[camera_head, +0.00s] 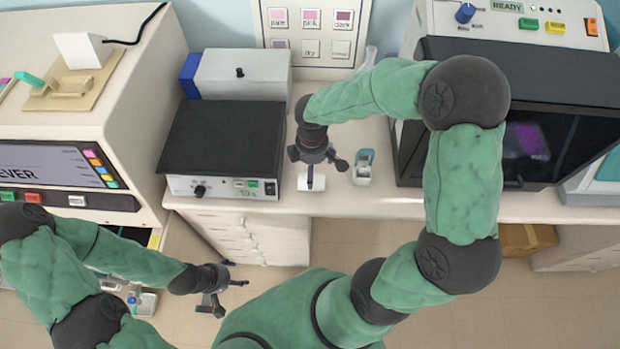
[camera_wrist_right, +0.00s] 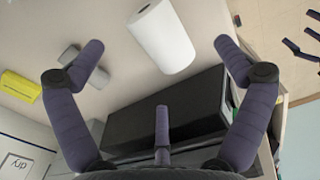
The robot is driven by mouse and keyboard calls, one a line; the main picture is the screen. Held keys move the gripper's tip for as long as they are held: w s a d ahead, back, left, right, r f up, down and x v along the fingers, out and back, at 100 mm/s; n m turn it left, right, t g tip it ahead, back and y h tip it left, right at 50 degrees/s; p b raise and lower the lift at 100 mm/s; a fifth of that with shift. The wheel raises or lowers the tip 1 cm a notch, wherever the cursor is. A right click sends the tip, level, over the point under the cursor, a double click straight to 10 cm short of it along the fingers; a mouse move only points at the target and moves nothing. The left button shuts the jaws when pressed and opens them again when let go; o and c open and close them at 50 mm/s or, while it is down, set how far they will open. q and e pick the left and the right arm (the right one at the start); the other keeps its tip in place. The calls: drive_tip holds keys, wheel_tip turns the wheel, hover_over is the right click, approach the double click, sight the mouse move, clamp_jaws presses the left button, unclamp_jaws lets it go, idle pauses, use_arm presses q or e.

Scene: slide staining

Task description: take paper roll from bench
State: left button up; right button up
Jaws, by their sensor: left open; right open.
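The paper roll (camera_wrist_right: 160,38) is a white cylinder on the pale bench top. In the right wrist view it lies ahead of my right gripper (camera_wrist_right: 160,60), between the two outer fingers and apart from them. In the head view, what looks like the paper roll (camera_head: 311,184) is a small white shape near the bench's front edge. My right gripper (camera_head: 318,165) hangs over it, open and empty, and hides part of it. My left gripper (camera_head: 222,288) is open and empty, low in front of the bench over the floor.
A black-topped device (camera_head: 222,135) stands left of the roll. A small grey-white holder (camera_head: 363,168) stands to its right, before a large dark-windowed machine (camera_head: 520,110). A yellow block (camera_wrist_right: 20,87) shows in the wrist view. The bench's front edge (camera_head: 400,212) is close.

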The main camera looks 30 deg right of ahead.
sight(319, 179)
wheel_tip(319, 179, down, 2)
drive_tip(key=shift+w+f, duration=0.15)
drive_tip(key=shift+w+d+f+b, duration=0.1)
drive_tip(key=shift+f+b, duration=0.3)
drive_tip(key=shift+f, duration=0.9)
drive_tip(key=shift+w+d+f+b, duration=0.1)
drive_tip(key=shift+f+b, duration=0.25)
drive_tip(key=shift+f, duration=0.95)
drive_tip(key=c, duration=1.3)
